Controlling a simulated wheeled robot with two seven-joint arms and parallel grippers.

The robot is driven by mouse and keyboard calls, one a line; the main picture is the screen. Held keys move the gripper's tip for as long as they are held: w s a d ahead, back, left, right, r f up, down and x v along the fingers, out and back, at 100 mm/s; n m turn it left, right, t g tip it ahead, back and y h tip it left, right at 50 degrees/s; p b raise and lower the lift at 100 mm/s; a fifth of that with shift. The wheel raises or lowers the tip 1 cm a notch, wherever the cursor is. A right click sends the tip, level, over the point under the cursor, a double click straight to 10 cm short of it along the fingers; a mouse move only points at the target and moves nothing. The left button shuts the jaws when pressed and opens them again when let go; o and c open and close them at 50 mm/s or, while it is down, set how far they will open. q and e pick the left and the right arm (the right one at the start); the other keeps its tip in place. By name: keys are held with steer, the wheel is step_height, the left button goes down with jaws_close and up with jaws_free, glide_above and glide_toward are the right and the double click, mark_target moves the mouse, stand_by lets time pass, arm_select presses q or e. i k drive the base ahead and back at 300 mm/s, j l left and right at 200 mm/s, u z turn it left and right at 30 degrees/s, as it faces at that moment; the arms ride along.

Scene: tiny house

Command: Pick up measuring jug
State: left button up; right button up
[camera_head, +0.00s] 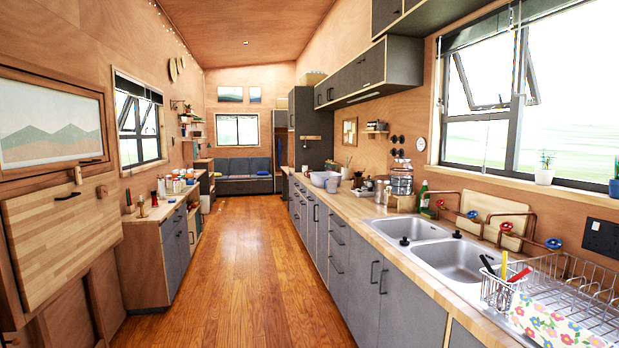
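I cannot make out a measuring jug for certain in the head view. A large clear container with a dark band (402,180) stands on the right counter beyond the sink, but I cannot tell that it is a jug. Pale bowls (324,179) and several small items stand farther back on the same counter, too small to tell apart. Neither of my grippers is in view.
The right counter (352,207) holds a double sink (458,260), a green bottle (424,196) and a wire dish rack (575,290). A low cabinet with jars (178,186) stands on the left. The wooden floor (236,255) between is clear, leading to a sofa (245,177).

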mark_target(331, 182)
steer(key=i+j+u, duration=0.1)
steer(key=i+u, duration=0.35)
steer(key=i, duration=2.85)
steer(key=i+j, duration=0.1)
steer(key=i, duration=1.45)
steer(key=i+z, duration=0.3)
steer(key=i, duration=0.15)
steer(key=i+j+z, duration=0.3)
steer(key=i, duration=0.15)
steer(key=i+j+z, duration=0.3)
steer(key=i, duration=0.15)
steer(key=i+l, duration=0.05)
steer(key=l, duration=0.05)
